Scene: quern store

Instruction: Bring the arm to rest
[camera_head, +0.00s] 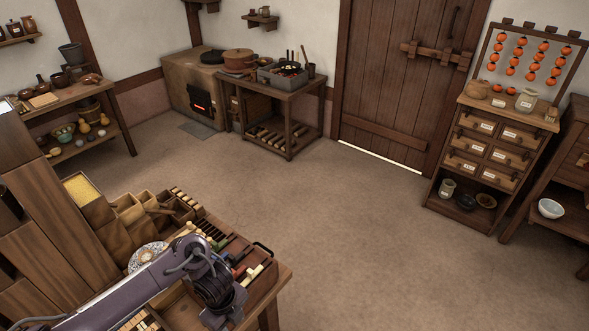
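My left arm (130,285), grey-purple, reaches in from the lower left over a wooden worktable (284,272). Its dark wrist end and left gripper (226,306) are above the table's near right part. The fingers are too small and folded into the wrist's outline to show whether they are open or shut. No held object can be made out. My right arm and gripper are not in view.
Under and beside the arm are a patterned plate (147,256), wooden boxes (128,211), a yellow-filled box (83,189) and small coloured blocks. A tall wooden cabinet (45,225) stands left. The floor (370,245) to the right is clear, up to a drawer chest (492,152).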

